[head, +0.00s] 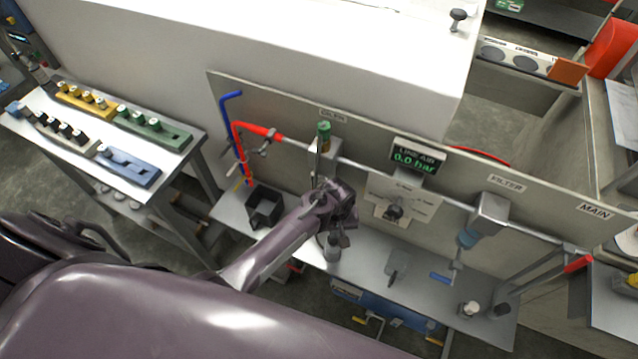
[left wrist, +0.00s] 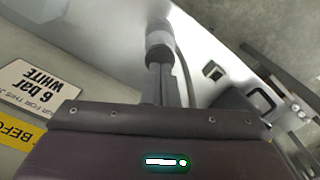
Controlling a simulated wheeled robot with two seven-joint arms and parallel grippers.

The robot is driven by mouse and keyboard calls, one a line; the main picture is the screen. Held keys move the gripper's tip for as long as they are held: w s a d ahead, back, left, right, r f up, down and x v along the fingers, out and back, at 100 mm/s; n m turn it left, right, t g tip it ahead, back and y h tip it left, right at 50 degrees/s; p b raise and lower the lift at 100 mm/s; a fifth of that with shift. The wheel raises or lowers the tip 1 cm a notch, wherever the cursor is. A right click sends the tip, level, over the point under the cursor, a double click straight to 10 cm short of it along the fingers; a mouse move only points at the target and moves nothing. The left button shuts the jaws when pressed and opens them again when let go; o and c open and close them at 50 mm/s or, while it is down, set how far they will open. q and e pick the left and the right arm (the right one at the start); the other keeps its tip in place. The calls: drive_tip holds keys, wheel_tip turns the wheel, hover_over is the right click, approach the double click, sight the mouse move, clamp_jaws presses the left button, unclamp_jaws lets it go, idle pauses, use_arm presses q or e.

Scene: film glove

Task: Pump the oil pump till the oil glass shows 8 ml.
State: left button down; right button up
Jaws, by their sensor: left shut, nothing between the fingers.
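The oiler (head: 324,134) with its green top stands on the grey panel, left of centre in the head view. My left gripper (head: 341,238) is in front of its lower part and hides much of it. A small grey cylinder (head: 333,254) shows just below the gripper; I cannot tell if it is the oil glass. In the left wrist view, the fingers of my left gripper (left wrist: 160,82) are together and empty, with a pale cylinder (left wrist: 158,38) just beyond their tips. I cannot tell whether they touch it. No oil level is readable. My right gripper is out of view.
The line air display (head: 417,160) reads 0.0 bar. A regulator (head: 395,208) and a filter (head: 480,222) are to the right. Red and blue pipes (head: 240,130) run at the panel's left. A grey shelf (head: 425,292) lies below, with a black box (head: 264,206) at its left.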

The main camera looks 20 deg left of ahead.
use_arm(q)
drive_tip(key=shift+f, duration=0.1)
drive_tip(key=shift+f+b, duration=1.15)
drive_tip(key=shift+f, duration=0.5)
drive_tip(key=shift+r, duration=0.1)
drive_tip(key=shift+r+p, duration=1.65)
drive_tip(key=shift+p, duration=0.4)
drive_tip(key=shift+f, duration=0.25)
